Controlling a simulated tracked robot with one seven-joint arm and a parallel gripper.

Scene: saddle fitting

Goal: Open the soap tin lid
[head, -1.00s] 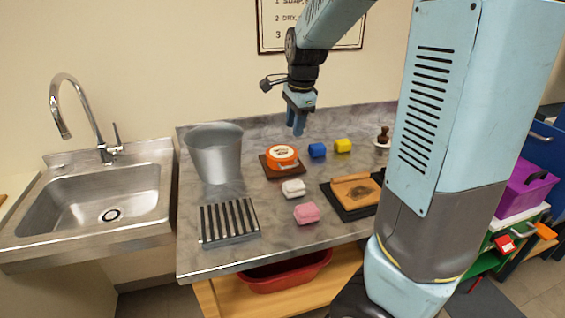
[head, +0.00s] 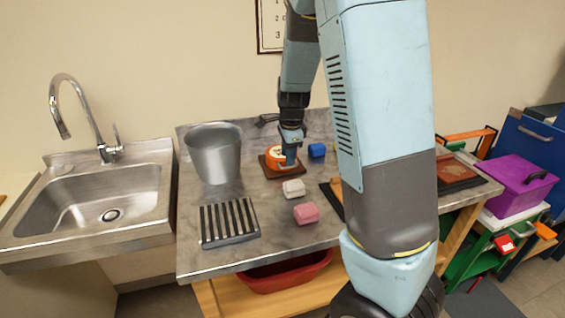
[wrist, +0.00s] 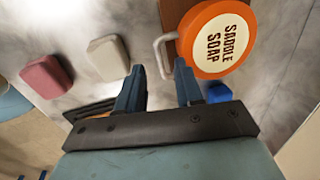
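The soap tin (head: 272,152) is round and orange, on a brown board (head: 268,169) on the counter. In the wrist view its lid (wrist: 213,35) faces me, cream with "SADDLE SOAP" lettering, and looks closed. A pale loop-shaped handle (wrist: 158,50) sticks out from its side. My gripper (head: 289,160) is low at the tin's front right, partly hiding it. In the wrist view my gripper (wrist: 159,72) is open, with one finger on each side of the handle's line. The handle appears just beyond the fingertips; I cannot tell whether they touch.
A white block (head: 293,188) and a pink block (head: 306,213) lie in front of the tin. A blue piece (head: 317,150) is close on its right. A metal bucket (head: 214,155) and a slatted rack (head: 229,221) stand left. My arm hides the counter's right part.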

